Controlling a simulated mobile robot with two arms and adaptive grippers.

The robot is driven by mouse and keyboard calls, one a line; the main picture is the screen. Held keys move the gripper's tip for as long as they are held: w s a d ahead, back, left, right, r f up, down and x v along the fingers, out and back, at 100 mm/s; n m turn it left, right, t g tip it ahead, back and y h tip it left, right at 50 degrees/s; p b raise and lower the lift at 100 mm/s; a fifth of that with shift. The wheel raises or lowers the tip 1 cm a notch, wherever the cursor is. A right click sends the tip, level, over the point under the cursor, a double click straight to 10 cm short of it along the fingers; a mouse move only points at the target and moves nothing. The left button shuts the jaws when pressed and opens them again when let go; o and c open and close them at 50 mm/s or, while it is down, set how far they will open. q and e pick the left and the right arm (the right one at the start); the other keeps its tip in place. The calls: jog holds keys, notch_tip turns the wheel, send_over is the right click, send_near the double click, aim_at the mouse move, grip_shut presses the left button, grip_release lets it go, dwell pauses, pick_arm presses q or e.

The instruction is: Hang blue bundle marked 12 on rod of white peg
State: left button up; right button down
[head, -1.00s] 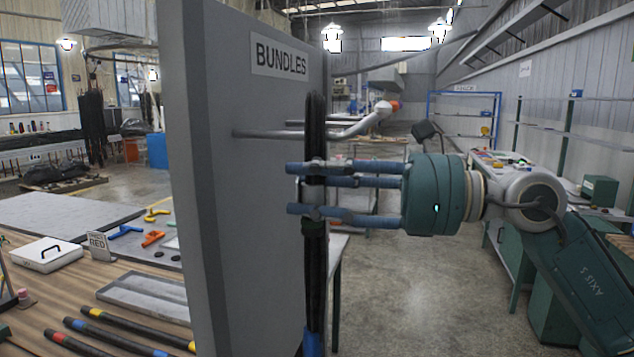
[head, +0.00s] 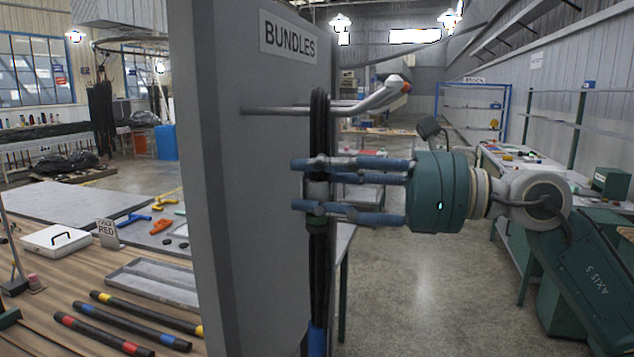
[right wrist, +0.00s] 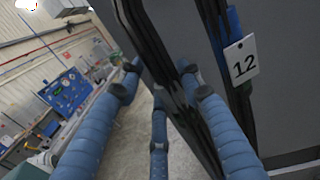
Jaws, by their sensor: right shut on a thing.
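My right gripper (head: 312,187) comes in from the right and is shut on a black hose bundle (head: 319,260), held upright beside the grey panel's edge. The bundle has a blue band (head: 317,341) low down. The bundle crosses in front of the rod; I cannot tell whether the rod is inside the loop. In the right wrist view a tag marked 12 (right wrist: 241,60) hangs by black hoses with a blue band. My left gripper is not in view.
The grey panel with the sign BUNDLES (head: 287,40) stands close left of the gripper. A wooden table (head: 60,285) at left holds banded hoses, a grey tray (head: 150,284) and a white box (head: 57,240). The floor right of the panel is open.

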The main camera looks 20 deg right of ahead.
jog(key=shift+r, duration=0.1)
jog(key=c, duration=1.2)
grip_release()
jog(key=shift+o, duration=0.6)
jog(key=shift+f, duration=0.2)
jog(key=shift+d, duration=0.25)
jog(key=v, duration=1.1)
jog(key=shift+s+d+r, duration=0.15)
jog(key=shift+s+d, duration=0.1)
jog(key=shift+s, duration=0.05)
